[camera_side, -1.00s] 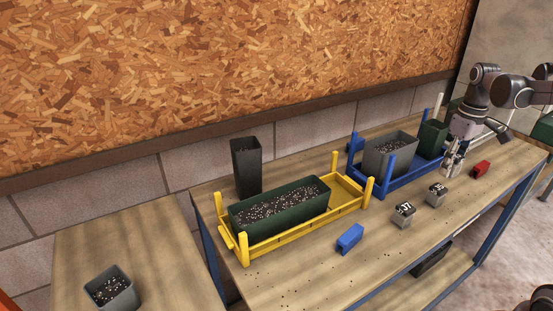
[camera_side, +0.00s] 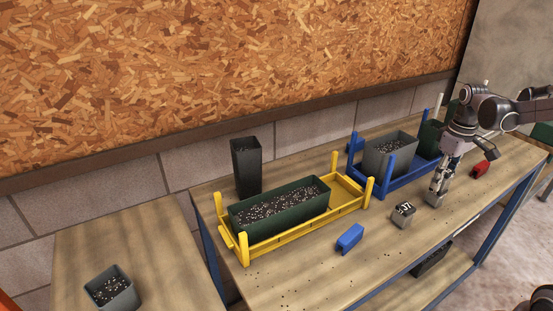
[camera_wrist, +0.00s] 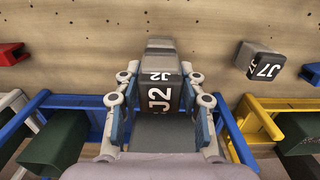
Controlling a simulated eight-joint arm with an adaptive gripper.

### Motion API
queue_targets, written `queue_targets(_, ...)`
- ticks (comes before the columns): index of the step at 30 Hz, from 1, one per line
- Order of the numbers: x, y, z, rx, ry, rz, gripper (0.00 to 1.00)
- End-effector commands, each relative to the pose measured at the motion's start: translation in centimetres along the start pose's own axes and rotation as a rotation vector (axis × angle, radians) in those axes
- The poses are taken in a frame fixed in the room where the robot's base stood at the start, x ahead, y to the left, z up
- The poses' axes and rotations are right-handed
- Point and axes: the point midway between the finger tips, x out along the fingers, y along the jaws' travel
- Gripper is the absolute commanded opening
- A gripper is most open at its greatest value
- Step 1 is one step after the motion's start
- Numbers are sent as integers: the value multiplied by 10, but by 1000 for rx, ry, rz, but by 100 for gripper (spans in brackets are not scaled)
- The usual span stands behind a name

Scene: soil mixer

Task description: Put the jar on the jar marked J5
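A grey jar marked J2 (camera_wrist: 160,92) with a dark lettered face stands on the table. My gripper (camera_side: 436,195) is down at this jar, its fingers on either side of it. In the wrist view the gripper (camera_wrist: 160,90) looks open, with slim gaps between pads and jar. Fingers mostly hide the jar in the side view. A second grey jar, marked J7 (camera_wrist: 264,67), stands apart; it also shows in the side view (camera_side: 403,214). No marking J5 is readable in either view.
A red block (camera_side: 480,168) and a blue block (camera_side: 350,238) lie on the table. Behind are a blue rack (camera_side: 398,182) with a grey pot (camera_side: 385,158) and a yellow rack (camera_side: 290,238) with a long green planter (camera_side: 280,210).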

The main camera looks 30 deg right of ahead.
Motion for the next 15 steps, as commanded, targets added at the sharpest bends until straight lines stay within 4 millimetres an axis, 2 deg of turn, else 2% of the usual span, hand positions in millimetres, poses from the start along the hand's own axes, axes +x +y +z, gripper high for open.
queue_targets(11, -1, 0, 0, 0, 0, 0, 60)
queue_targets(15, -8, 0, 0, 0, 0, 0, 60)
